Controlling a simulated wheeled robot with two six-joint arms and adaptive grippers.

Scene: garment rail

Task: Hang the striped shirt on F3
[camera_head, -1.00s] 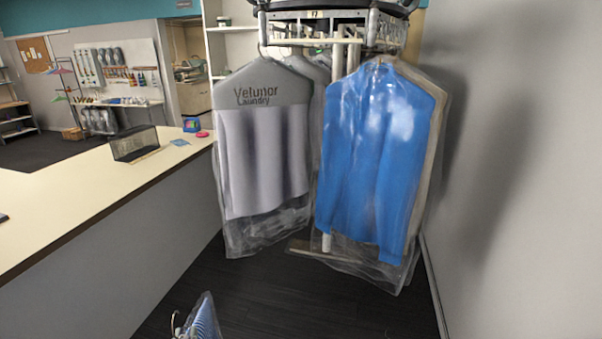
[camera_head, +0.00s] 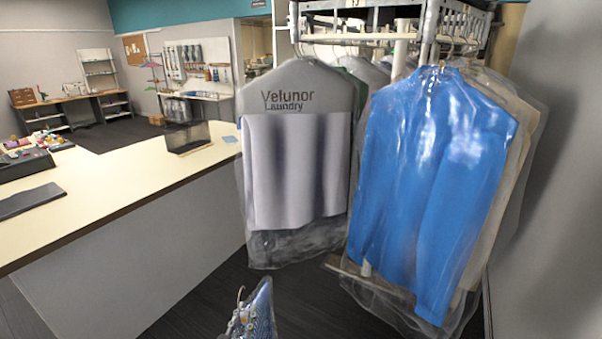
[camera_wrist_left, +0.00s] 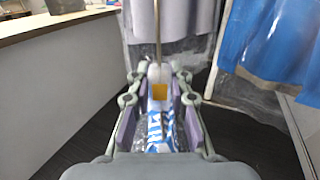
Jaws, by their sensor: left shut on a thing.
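The striped shirt (camera_head: 263,313), blue and white under clear plastic, shows only in part at the bottom edge of the head view. Its hanger hook stands up above it. My left gripper (camera_head: 241,320) is at the shirt's top, small and partly cut off. In the left wrist view my left gripper (camera_wrist_left: 158,97) is shut on the hanger of the striped shirt (camera_wrist_left: 160,135), with a yellow patch between the fingers and the hook rod rising ahead. The garment rail (camera_head: 385,37) is above and beyond the gripper. No rail label reads clearly. My right gripper is out of view.
A bagged grey-lilac garment (camera_head: 295,170) and a bagged blue shirt (camera_head: 430,180) hang from the rail, with a gap between them low down. A long counter (camera_head: 130,187) runs along the left. A grey wall (camera_head: 560,200) closes the right side.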

